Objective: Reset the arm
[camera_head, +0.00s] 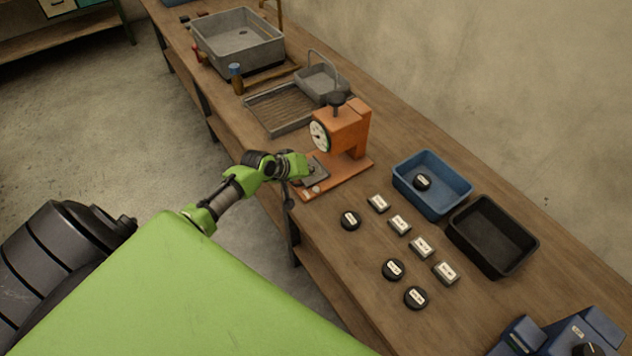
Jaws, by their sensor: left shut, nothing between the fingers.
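My left arm reaches in from the left, green and dark grey. Its left gripper (300,180) is at the bench's front edge, close to the base of the orange press-like device (348,130) with a round dial. The fingers are small in view and look closed with nothing held. I cannot tell whether they touch the device. My right gripper is not in view.
A blue tray (447,198) holds one black round piece (422,182). A black tray (493,262) looks empty. Several labelled blocks (400,224) and black discs (393,269) lie on the wooden bench (345,275). A grey basin (240,62) stands farther back.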

